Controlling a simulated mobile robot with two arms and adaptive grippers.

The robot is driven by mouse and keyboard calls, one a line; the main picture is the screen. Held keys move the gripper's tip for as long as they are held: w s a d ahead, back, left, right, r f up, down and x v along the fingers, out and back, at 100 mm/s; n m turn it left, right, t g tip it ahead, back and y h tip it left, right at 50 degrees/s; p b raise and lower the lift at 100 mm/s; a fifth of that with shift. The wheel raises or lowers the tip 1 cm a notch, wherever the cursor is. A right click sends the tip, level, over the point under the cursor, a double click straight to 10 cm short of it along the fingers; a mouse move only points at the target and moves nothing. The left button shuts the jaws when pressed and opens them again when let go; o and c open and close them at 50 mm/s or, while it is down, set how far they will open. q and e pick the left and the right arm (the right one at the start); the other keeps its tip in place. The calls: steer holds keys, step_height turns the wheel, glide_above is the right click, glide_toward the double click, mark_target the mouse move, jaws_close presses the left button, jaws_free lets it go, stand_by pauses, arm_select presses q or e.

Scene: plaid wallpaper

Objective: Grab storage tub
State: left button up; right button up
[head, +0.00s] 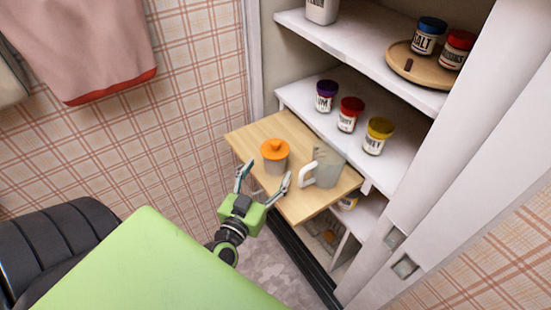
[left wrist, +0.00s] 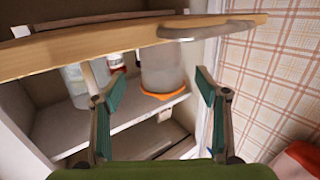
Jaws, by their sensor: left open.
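The storage tub (head: 275,163) is a small grey translucent container with an orange lid. It stands on a pulled-out wooden board (head: 247,136) in the cupboard. In the left wrist view, which looks upside down, the tub (left wrist: 162,68) shows beyond the board's edge (left wrist: 95,42), between the fingers, orange lid downward. My left gripper (head: 263,178) is open and empty at the board's near edge, just short of the tub. Its two fingers point toward the tub, one to each side, and no contact shows. My right gripper is not in view.
A clear measuring jug (head: 328,168) with a white handle stands right of the tub, close to the right finger. Jars with purple, red and yellow (head: 378,136) lids stand on the shelf behind. A green surface (head: 150,265) is at front left. The cupboard door (head: 440,150) is at right.

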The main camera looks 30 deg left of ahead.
arm_select(q)
steer(key=x, duration=0.6)
steer(key=shift+w+a+f+p, duration=0.15)
steer(key=shift+f+p, duration=0.05)
steer(key=shift+p, duration=0.2)
steer(key=c, duration=1.3)
